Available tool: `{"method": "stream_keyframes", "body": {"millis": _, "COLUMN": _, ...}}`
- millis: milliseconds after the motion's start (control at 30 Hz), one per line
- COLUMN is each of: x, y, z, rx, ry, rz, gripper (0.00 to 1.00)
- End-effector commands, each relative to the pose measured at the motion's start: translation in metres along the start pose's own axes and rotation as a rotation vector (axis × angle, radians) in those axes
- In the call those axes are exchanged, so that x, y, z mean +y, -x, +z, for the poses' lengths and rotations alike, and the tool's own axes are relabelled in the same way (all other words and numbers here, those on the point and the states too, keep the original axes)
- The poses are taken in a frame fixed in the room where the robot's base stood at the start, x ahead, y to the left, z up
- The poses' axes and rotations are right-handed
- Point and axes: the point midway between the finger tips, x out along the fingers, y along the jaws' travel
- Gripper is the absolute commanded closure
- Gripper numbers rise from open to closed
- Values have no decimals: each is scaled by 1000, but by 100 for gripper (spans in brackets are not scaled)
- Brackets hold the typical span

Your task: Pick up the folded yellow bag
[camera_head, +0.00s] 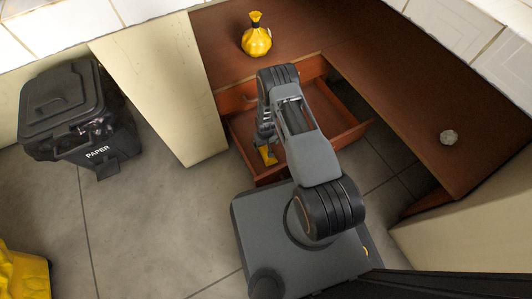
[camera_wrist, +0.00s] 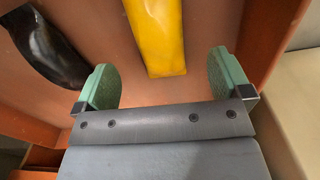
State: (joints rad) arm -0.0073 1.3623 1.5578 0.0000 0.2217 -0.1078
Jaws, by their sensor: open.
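The folded yellow bag (camera_wrist: 158,35) lies in the open drawer, a flat yellow strip in the wrist view. In the head view only a small part of the bag (camera_head: 267,155) shows beside my arm. The near end of the bag is between and just ahead of the fingertips in the wrist view. My arm hides most of the gripper in the head view.
The wooden drawer (camera_head: 345,136) is pulled out below the brown counter, and its walls surround the bag. A dark glossy object (camera_wrist: 48,45) lies left of the bag. A black paper bin (camera_head: 70,100) stands left.

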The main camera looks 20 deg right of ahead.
Motion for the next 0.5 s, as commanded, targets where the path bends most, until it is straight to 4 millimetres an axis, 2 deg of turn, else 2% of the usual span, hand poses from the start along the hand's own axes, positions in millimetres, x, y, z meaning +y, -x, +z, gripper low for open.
{"method": "stream_keyframes", "body": {"millis": 33, "x": 0, "y": -7, "z": 0, "rx": 1, "ry": 0, "rz": 0, "gripper": 4}}
{"method": "stream_keyframes", "body": {"millis": 333, "x": 0, "y": -19, "z": 0, "rx": 0, "ry": 0, "rz": 0, "gripper": 4}}
{"method": "stream_keyframes", "body": {"millis": 500, "x": 1, "y": -41, "z": 2, "rx": 0, "ry": 0, "rz": 0, "gripper": 4}}
